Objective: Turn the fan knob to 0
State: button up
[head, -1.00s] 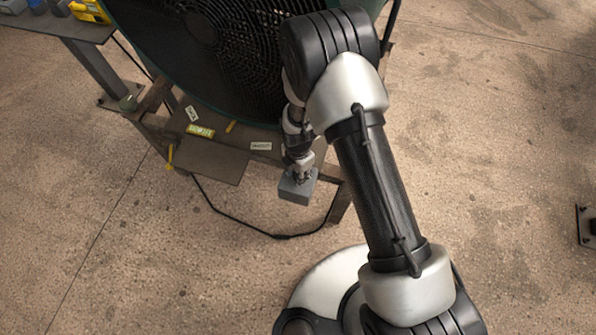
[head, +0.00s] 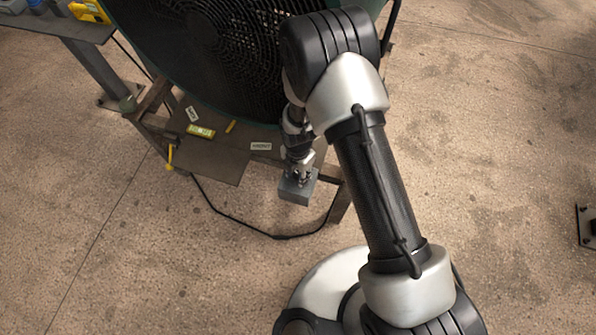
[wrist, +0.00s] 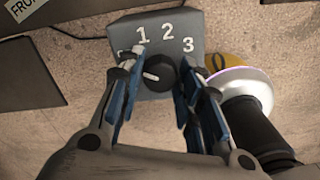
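The fan knob (wrist: 160,73) is a round black dial on a grey control box (wrist: 188,25), seen in the wrist view. Its white pointer line points left. The digits 1, 2 and 3 show above and to the right of it; a mark at the left is mostly hidden by a finger. My gripper (wrist: 157,88) is open, with one blue-padded finger on each side of the knob. I cannot tell whether either pad touches it. In the head view the box (head: 292,192) sits under my gripper (head: 301,178); the knob is hidden there.
The large dark fan (head: 200,45) stands behind the box on a metal bench (head: 215,165) with small labels. A black cable (head: 240,228) hangs below it. Another table (head: 60,27) stands at the far left. The floor in front is clear.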

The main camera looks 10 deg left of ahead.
aim_at(298, 174)
jog(key=o, duration=0.3)
jog(key=shift+o, duration=0.2)
notch_tip(298, 174, up, 12)
dwell(0.5)
dwell(0.5)
